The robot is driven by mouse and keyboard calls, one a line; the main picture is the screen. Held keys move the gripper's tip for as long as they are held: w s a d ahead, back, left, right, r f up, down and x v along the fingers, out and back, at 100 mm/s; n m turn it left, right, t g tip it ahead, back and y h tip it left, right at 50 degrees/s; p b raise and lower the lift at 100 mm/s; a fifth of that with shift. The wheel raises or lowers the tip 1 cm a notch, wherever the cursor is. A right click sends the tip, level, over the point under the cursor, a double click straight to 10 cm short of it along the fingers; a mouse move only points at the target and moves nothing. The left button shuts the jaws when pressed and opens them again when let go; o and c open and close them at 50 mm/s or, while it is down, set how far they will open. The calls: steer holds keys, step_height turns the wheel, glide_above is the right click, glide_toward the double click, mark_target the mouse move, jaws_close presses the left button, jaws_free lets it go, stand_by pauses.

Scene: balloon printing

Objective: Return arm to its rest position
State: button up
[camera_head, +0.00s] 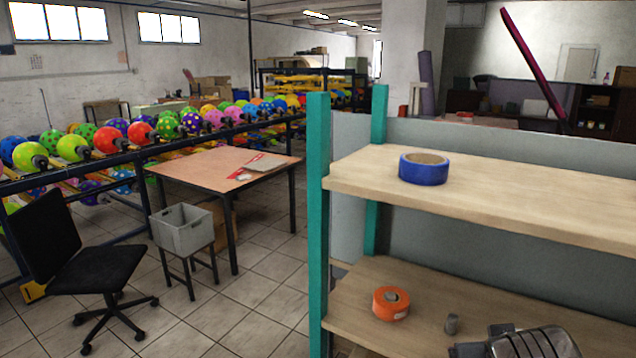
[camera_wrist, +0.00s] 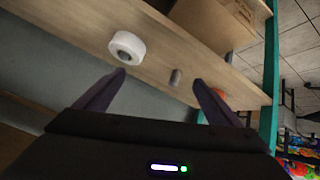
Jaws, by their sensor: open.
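My gripper (camera_wrist: 159,77) shows in the wrist view with its two dark fingers spread apart and nothing held between them. Beyond the fingertips is a wooden shelf board (camera_wrist: 85,22). A grey, dark-ribbed part at the bottom right of the head view may be my arm; the fingers are not clear there.
A blue tape roll (camera_head: 423,169) lies on the upper shelf (camera_head: 540,205). An orange roll (camera_head: 391,303) lies on the lower shelf. A white roll (camera_wrist: 127,47) and a cardboard box (camera_wrist: 215,22) show in the wrist view. Teal posts (camera_head: 317,230) edge the shelf. Table (camera_head: 215,170) and chair (camera_head: 95,268) stand left.

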steer(key=s+a+f+n+g+y, duration=0.1)
steer(key=s+a+y, duration=0.1)
steer(key=s+a, duration=0.2)
steer(key=s+a+f+g+y, duration=0.1)
steer(key=s+a, duration=0.4)
steer(key=a, duration=0.6)
steer(key=shift+n+g+y, duration=0.3)
steer(key=shift+n+y, duration=0.1)
steer(key=shift+y, duration=0.3)
steer(key=shift+a, duration=0.1)
steer(key=shift+c, duration=0.5)
